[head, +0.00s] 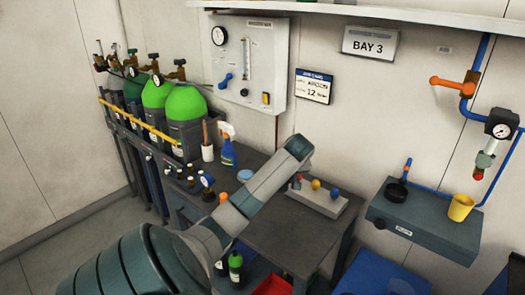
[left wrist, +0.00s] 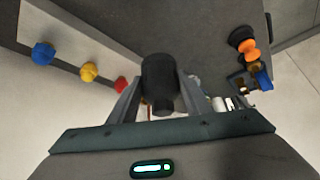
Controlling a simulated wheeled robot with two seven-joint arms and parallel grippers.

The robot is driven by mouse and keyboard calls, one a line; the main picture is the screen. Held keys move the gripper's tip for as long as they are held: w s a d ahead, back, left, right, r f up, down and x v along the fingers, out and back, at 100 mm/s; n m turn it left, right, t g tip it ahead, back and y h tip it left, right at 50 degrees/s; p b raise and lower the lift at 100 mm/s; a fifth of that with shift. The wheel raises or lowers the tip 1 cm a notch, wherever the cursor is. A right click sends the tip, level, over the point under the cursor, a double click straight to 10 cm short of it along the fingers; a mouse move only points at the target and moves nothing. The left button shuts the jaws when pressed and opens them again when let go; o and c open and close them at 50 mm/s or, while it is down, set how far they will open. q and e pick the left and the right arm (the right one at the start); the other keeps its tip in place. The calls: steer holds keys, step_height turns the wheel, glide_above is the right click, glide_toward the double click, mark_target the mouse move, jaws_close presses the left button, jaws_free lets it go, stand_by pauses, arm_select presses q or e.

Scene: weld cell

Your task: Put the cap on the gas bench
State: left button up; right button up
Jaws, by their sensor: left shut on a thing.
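My left gripper (left wrist: 160,98) is shut on a dark, rounded cylindrical thing, seemingly the cap (left wrist: 159,76), which sits between its two fingers in the left wrist view. In the head view my left arm reaches up from the lower left over the dark grey bench (head: 285,240) beside the gas cylinders. The arm hides the fingers and the held cap there. A pale block with red, yellow and blue knobs (head: 317,197) stands on the bench near the arm's end. The gap between cap and bench top cannot be told. My right gripper is not in view.
Green-topped gas cylinders (head: 185,103) stand in a rack behind a yellow bar at left. A blue spray bottle (head: 228,150) and several small bottles stand on the left part.

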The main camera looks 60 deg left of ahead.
arm_select(q)
steer(key=w+d+f+m+t, duration=0.1)
steer(key=w+d+f+m, duration=0.2)
steer(key=d, duration=0.9)
steer(key=w+d+r+m+t+h, duration=0.1)
steer(key=w+d+r+m, duration=0.15)
steer(key=d, duration=0.65)
steer(key=w+d+r+m+t+h, duration=0.15)
steer(key=d+r, duration=0.25)
steer(key=d, duration=0.4)
steer(key=s+d+r+m+h+b, duration=0.1)
steer(key=s+d+m+b, duration=0.1)
steer(key=d, duration=0.7)
steer(key=s+d+r+m+t+h+b, duration=0.1)
steer(key=s+d+m+h+b, duration=0.1)
steer(key=s+d+m, duration=0.3)
steer(key=d+b, duration=0.1)
steer(key=d, duration=0.3)
steer(key=shift+s+r, duration=0.15)
steer(key=shift+s, duration=0.1)
steer(key=shift+h, duration=0.25)
